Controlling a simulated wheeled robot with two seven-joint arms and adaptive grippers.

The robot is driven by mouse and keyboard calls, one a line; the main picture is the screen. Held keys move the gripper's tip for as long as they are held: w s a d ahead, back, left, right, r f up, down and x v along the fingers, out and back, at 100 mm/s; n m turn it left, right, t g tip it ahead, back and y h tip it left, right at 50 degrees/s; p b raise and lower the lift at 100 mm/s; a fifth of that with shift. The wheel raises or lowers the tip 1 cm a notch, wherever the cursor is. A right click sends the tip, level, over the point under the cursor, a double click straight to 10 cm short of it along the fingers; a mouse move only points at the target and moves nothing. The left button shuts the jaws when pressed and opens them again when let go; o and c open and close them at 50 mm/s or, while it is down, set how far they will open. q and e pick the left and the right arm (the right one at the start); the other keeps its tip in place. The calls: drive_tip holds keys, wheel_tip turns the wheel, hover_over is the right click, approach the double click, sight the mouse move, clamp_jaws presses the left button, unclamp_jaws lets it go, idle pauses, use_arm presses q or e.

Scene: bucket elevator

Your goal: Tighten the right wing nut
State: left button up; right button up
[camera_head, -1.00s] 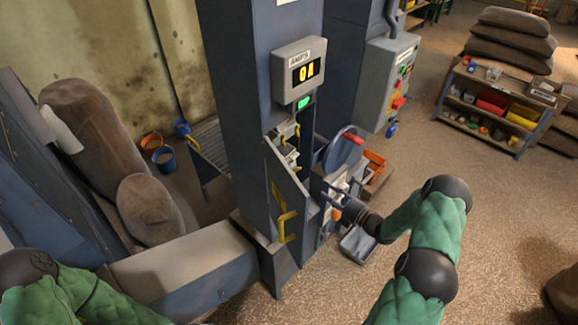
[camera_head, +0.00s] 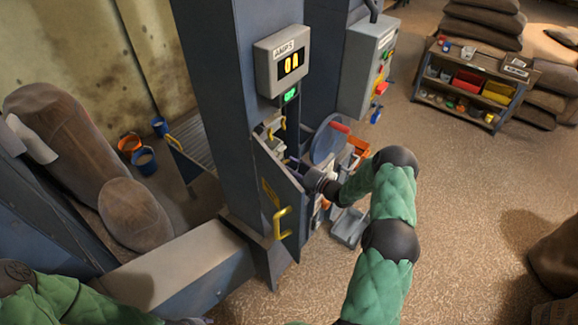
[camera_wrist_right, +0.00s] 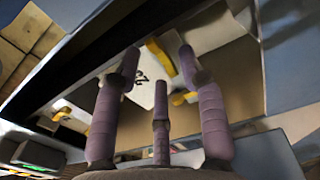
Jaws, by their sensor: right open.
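The open hatch of the blue-grey elevator column (camera_head: 215,110) holds yellow parts (camera_head: 276,127) in the head view. In the right wrist view, yellow pieces (camera_wrist_right: 160,56) and (camera_wrist_right: 183,97) show inside the dark-edged opening, beside a white label; I cannot tell which is the right wing nut. My right gripper (camera_head: 293,162) is at the hatch beside the hinged door. Its purple fingers (camera_wrist_right: 155,75) are spread open and empty, pointing into the opening. My left arm shows at the lower left; only a sliver of what may be its gripper is at the bottom edge.
The hatch door (camera_head: 278,195) with its yellow handle (camera_head: 282,222) stands open below my right gripper. A grey disc with a red handle (camera_head: 328,138) and a grey bin (camera_head: 349,228) are close to my right arm.

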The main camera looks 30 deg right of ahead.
drive_tip(key=shift+w+a, duration=0.25)
drive_tip(key=shift+w, duration=0.3)
clamp_jaws()
